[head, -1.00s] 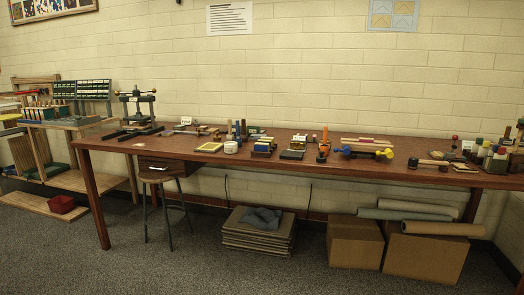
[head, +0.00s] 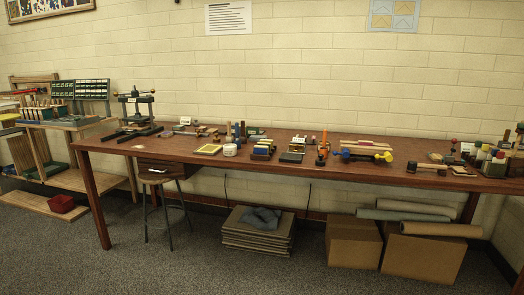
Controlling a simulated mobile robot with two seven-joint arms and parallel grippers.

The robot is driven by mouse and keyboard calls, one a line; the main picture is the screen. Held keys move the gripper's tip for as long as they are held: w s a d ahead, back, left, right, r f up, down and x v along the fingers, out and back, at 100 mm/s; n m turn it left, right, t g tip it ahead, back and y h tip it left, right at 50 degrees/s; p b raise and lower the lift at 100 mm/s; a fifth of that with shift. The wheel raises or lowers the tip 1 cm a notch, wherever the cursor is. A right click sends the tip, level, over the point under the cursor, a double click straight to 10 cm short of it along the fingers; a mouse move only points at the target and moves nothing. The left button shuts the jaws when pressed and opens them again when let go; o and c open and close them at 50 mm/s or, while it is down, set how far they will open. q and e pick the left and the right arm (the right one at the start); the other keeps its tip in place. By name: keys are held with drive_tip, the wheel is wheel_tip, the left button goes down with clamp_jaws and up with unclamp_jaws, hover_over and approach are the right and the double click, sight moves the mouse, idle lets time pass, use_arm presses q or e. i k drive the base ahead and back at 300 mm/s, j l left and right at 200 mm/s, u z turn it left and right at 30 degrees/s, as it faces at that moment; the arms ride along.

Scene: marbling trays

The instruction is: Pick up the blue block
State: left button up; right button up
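A small blue block (head: 262,151) appears to sit among yellow and dark pieces near the middle of the brown table (head: 200,163). It is small in the head view, and its exact outline is hard to tell. A bar with a blue end (head: 346,154) and a yellow end (head: 388,157) lies farther right on the table. Neither of my grippers shows in the head view.
A white round container (head: 230,150) and a yellow-framed tray (head: 208,149) stand left of the block. An orange upright tool (head: 322,152) stands to its right. Bottles crowd the table's right end. A stool (head: 160,178) and cardboard boxes (head: 353,242) are below.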

sight(264, 150)
drive_tip(key=i+j+z, duration=0.15)
drive_tip(key=i, duration=1.05)
